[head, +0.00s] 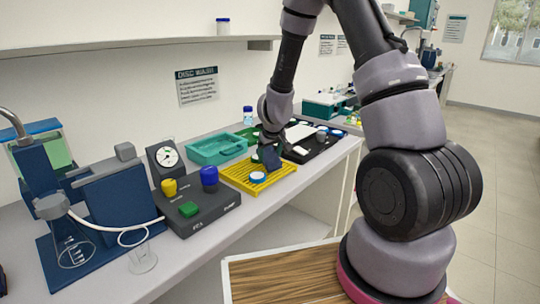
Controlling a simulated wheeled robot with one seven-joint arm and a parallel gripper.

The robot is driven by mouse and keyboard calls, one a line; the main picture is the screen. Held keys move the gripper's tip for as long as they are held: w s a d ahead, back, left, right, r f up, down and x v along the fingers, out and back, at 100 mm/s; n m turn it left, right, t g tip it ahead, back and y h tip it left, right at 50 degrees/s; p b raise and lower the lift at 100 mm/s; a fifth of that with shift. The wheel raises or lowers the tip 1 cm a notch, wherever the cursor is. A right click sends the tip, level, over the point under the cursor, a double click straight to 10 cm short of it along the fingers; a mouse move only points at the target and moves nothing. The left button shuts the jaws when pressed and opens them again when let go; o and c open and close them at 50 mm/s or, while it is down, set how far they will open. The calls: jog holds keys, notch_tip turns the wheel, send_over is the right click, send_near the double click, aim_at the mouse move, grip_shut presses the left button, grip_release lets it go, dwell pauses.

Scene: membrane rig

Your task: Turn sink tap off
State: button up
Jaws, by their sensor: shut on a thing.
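No sink basin or tap handle can be made out. A curved grey metal pipe (13,122), which may be a tap spout, arches in at the left edge behind the blue stand. My gripper (268,152) is far to its right, pointing down over the back of the yellow slatted rack (238,170). It is shut on a small dark blue piece (270,158); my fingers and the distance hide its shape. A round white and blue disc (258,177) lies on the rack just below and in front of it.
A dark control box (215,212) with yellow, blue and green knobs stands left of the rack, beside a gauge (166,157). A blue rig (115,205) with tubing and glassware fills the bench's left. A teal tray (205,150) and a black tray (325,150) flank the gripper.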

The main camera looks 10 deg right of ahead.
jog(key=shift+f, duration=0.1)
jog(key=o, duration=1.1)
